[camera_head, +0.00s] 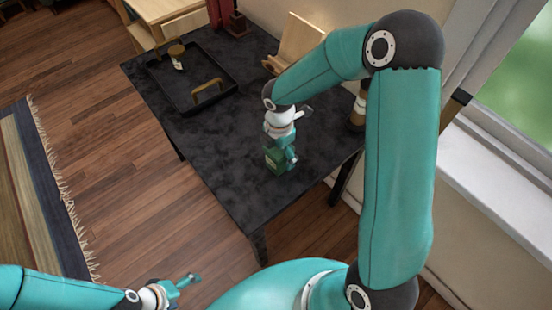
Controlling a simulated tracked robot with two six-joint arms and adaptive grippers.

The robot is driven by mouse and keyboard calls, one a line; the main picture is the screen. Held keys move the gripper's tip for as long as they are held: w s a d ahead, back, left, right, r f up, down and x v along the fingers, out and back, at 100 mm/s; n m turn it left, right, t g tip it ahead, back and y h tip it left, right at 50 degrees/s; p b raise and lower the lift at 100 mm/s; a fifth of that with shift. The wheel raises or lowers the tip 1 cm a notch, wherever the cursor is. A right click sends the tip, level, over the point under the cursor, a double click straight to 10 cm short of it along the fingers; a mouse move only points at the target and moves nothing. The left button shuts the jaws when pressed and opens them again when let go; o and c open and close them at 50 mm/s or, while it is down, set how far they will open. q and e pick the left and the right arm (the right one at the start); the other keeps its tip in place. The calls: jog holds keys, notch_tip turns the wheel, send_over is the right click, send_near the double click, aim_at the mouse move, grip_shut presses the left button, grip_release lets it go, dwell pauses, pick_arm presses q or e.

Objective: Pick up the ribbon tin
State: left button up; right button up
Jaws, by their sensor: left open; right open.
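A small dark green box-like thing (273,162), which looks like the ribbon tin, is on the black table near its front edge. My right gripper (288,160) is down at it, with teal fingers close around or beside it. The fingers and the thing overlap in the picture, so I cannot tell whether they touch. The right gripper is open. My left gripper (184,287) is open and empty, low at the bottom of the view, over the wooden floor and apart from the table.
On the black table (225,180) stand a black tray (165,88) with brass-coloured handles and small items, a wooden stand (300,42), and a brown and white object (358,112) partly behind my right arm. The table's front left is clear. A window sill (500,175) lies right.

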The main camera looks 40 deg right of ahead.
jog(key=c, duration=1.2)
jog(key=shift+r, duration=0.15)
